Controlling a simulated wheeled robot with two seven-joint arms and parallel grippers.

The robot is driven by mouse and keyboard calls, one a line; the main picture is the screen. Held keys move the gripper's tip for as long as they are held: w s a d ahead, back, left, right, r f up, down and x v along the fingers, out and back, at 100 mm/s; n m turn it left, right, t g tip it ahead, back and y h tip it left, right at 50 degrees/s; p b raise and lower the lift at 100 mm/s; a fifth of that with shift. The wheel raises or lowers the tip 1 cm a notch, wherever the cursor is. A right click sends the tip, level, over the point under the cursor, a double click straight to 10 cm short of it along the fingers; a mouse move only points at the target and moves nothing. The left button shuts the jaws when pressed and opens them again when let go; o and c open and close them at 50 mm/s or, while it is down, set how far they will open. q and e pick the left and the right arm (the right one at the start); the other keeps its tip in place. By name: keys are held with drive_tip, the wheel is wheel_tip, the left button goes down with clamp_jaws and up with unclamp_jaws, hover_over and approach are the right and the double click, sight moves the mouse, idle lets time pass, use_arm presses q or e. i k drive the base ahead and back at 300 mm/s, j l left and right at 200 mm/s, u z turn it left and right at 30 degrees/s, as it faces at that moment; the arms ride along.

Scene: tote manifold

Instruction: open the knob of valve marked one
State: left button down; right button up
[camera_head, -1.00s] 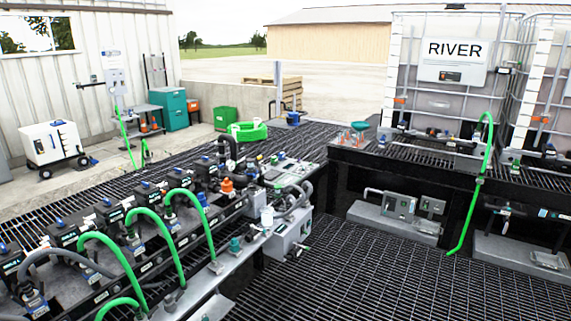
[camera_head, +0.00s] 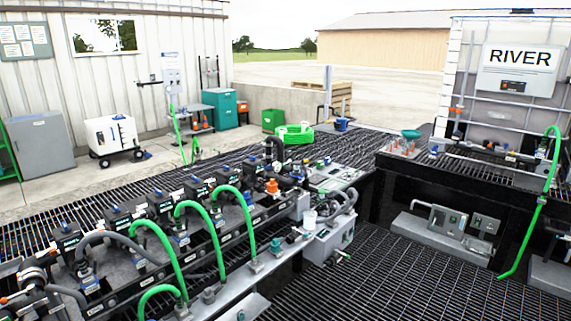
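A row of black valve units with blue knobs (camera_head: 112,209) runs along the manifold bench (camera_head: 215,240) from lower left to the middle. Small white labels sit on the units, but they are too small to read, so I cannot tell which valve is marked one. Green hoses (camera_head: 205,222) and grey hoses arch from the units to the bench's front edge. An orange-capped fitting (camera_head: 272,187) stands near the far end of the row. Neither of my grippers shows in this view.
A raised platform (camera_head: 440,170) at right carries a tank with a RIVER sign (camera_head: 519,70). Dark grating floor (camera_head: 350,280) lies open between bench and platform. A white wheeled unit (camera_head: 113,138), a grey cabinet (camera_head: 40,143) and a teal cabinet (camera_head: 219,110) stand by the wall.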

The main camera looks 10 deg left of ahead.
sight(65, 230)
drive_tip(key=u, duration=1.7)
